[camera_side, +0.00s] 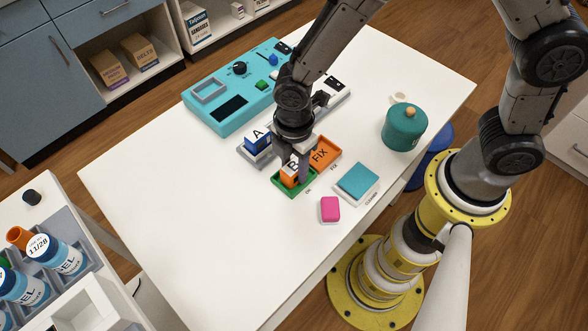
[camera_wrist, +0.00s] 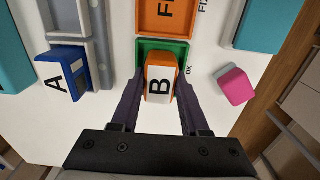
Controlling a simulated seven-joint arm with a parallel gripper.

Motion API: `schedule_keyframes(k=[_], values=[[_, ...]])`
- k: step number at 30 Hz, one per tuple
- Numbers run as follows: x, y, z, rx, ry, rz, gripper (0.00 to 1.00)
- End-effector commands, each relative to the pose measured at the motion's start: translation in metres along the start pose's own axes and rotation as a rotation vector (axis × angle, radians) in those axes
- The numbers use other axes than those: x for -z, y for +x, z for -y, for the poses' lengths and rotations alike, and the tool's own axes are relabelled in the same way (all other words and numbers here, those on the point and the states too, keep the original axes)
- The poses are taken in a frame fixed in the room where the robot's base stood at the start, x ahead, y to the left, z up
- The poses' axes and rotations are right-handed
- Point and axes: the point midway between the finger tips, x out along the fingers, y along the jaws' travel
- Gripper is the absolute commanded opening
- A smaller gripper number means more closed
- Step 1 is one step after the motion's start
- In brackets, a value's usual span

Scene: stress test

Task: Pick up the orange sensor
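The orange sensor (camera_wrist: 158,75) is a small orange block with a white face lettered B. It sits in the green tray (camera_wrist: 180,47), which is marked OK. In the side view the orange sensor (camera_side: 288,180) is partly hidden by my gripper (camera_side: 296,172), and the green tray (camera_side: 290,192) shows around it. In the wrist view my gripper (camera_wrist: 160,78) has its two dark fingers on either side of the orange sensor, close to its sides. The fingers look open, with narrow gaps. The sensor is not seen lifted.
A blue block marked A (camera_side: 257,140) stands in a grey holder left of my gripper. An orange FIX tray (camera_side: 325,152) adjoins the green tray. A pink block (camera_side: 330,209), a teal cleaner pad (camera_side: 358,181) and a teal pot (camera_side: 404,128) lie right. The table's front left is clear.

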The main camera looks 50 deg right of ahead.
Motion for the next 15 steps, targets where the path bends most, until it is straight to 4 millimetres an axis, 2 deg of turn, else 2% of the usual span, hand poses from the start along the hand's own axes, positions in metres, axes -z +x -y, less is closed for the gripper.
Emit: schedule_keyframes(k=[1,6,7,15], values=[[0.0,-0.0002,0.0,0.0,0.0,0.0,0.33],[0.0001,-0.0003,-0.0001,0.0,0.0,0.0,0.03],[0.0,-0.0003,-0.0001,0.0,0.0,0.0,0.0],[0.0002,-0.0006,-0.0003,-0.001,0.0,-0.001,0.0]])
